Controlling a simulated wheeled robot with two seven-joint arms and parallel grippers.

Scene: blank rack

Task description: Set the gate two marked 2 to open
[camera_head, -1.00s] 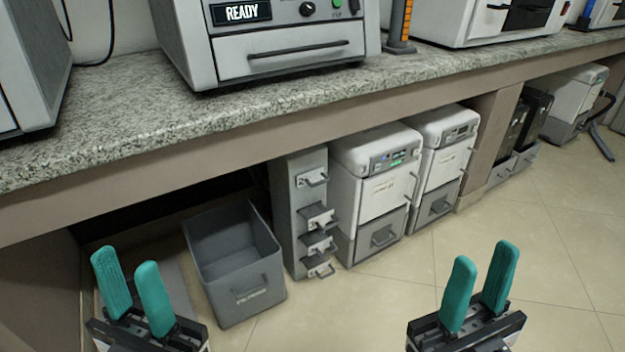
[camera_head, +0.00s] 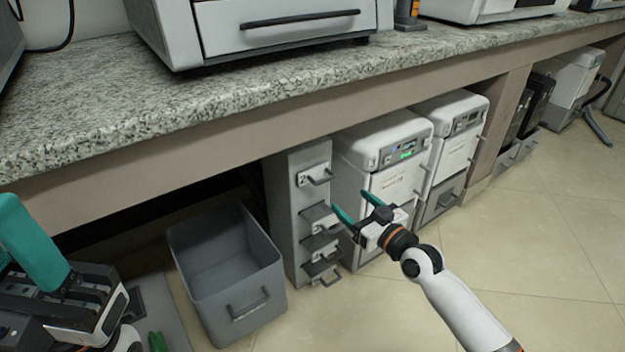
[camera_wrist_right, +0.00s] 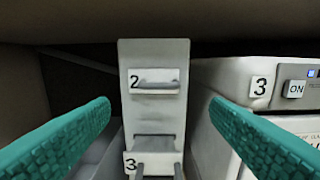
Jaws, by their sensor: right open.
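The gate marked 2 (camera_head: 314,176) is the top plate on a narrow grey rack (camera_head: 282,215) under the counter. In the right wrist view gate 2 (camera_wrist_right: 155,82) has a bar handle and lies flat against the rack face. A dark ledge shows below it, then the gate marked 3 (camera_wrist_right: 150,165). My right gripper (camera_head: 356,206) is open and empty, in front of the rack and to the right of the gates. In its wrist view its fingers (camera_wrist_right: 160,112) stand apart on either side of the rack, not touching it. My left gripper (camera_head: 32,245) is partly cut off at the left edge.
A grey open bin (camera_head: 222,310) stands left of the rack. White machines (camera_head: 390,150) stand right of it, one marked 3 (camera_wrist_right: 260,87) in the wrist view. The granite counter (camera_head: 200,105) overhangs the rack. The tiled floor (camera_head: 520,240) at right is clear.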

